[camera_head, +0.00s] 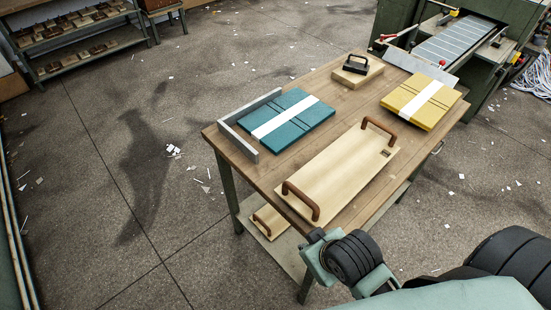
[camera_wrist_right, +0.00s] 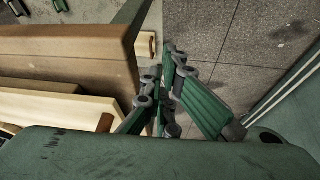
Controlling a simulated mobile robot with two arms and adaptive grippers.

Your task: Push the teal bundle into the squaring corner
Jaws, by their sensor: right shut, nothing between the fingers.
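The teal bundle (camera_head: 290,121), wrapped with a white band, lies flat at the left end of the workbench (camera_head: 340,99). The squaring corner (camera_head: 238,137) is a low grey L-shaped fence at that end. The bundle lies along the inside of both its walls, very close to them; I cannot tell whether it touches. My right gripper (camera_wrist_right: 172,58) is shut and empty in the right wrist view, beside the bench edge. In the head view my right arm is at the bench's near edge, away from the bundle. My left gripper is not in view.
A pale board (camera_head: 335,172) with two brown handles lies along the near side of the bench. A yellow bundle (camera_head: 421,101) sits at the right end. A black-handled block (camera_head: 357,69) stands at the back. A green machine with a conveyor (camera_head: 455,46) stands beyond.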

